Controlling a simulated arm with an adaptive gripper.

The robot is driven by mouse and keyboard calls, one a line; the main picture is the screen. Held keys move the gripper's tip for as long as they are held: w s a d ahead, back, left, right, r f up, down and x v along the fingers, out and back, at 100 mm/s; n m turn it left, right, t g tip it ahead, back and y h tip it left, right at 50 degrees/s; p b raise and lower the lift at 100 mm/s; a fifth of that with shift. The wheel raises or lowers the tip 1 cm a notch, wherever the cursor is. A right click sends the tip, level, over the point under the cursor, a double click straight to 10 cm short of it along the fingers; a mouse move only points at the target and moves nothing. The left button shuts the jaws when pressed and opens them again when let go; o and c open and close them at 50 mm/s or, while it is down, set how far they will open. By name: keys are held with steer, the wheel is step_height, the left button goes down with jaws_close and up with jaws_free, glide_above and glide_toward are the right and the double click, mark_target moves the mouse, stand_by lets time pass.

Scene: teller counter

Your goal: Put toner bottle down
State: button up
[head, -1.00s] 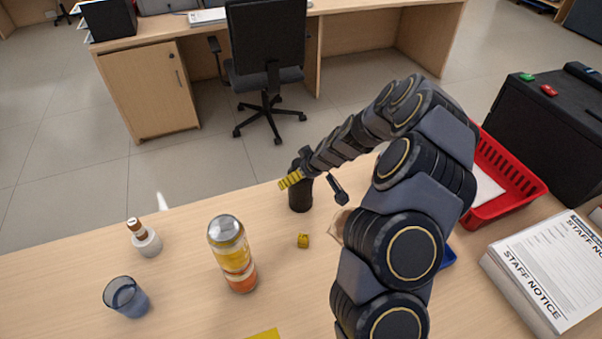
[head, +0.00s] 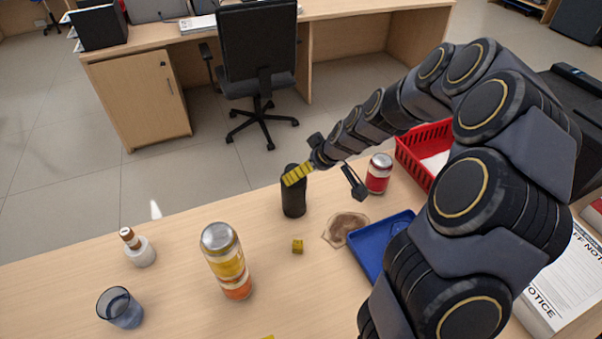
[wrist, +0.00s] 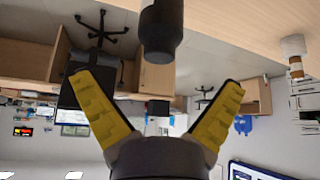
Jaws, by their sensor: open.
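The black toner bottle (head: 293,197) stands upright near the far edge of the wooden counter in the head view. In the wrist view the bottle (wrist: 161,30) shows at the top, beyond and between the spread yellow fingers. My gripper (wrist: 160,95) is open, with nothing held between its pads. In the head view my gripper (head: 326,178) is just right of the bottle's upper part, with one yellow finger overlapping the bottle in the picture. I cannot tell whether that finger touches it.
Close by are a brown stain (head: 346,228), a small yellow cube (head: 297,246), a blue tray (head: 372,256), a red can (head: 378,174) and a red basket (head: 412,160). A tall orange-yellow can (head: 228,265), a glass (head: 121,309) and a small white bottle (head: 141,252) stand left.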

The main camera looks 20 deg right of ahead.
steer(key=s+a+r+g, duration=0.2)
steer(key=s+a+r, duration=0.35)
steer(key=s, duration=0.25)
steer(key=s+a+r+g, duration=0.2)
steer(key=s+a+r, duration=0.2)
steer(key=s+a, duration=0.25)
steer(key=s+r+m+g+h, duration=0.1)
steer(key=s+r+m+g, duration=0.1)
steer(key=s, duration=1.5)
steer(key=shift+s+d+r+m+g+h, duration=0.2)
steer(key=shift+s+m+g+h, duration=0.2)
steer(key=shift+m+g, duration=0.5)
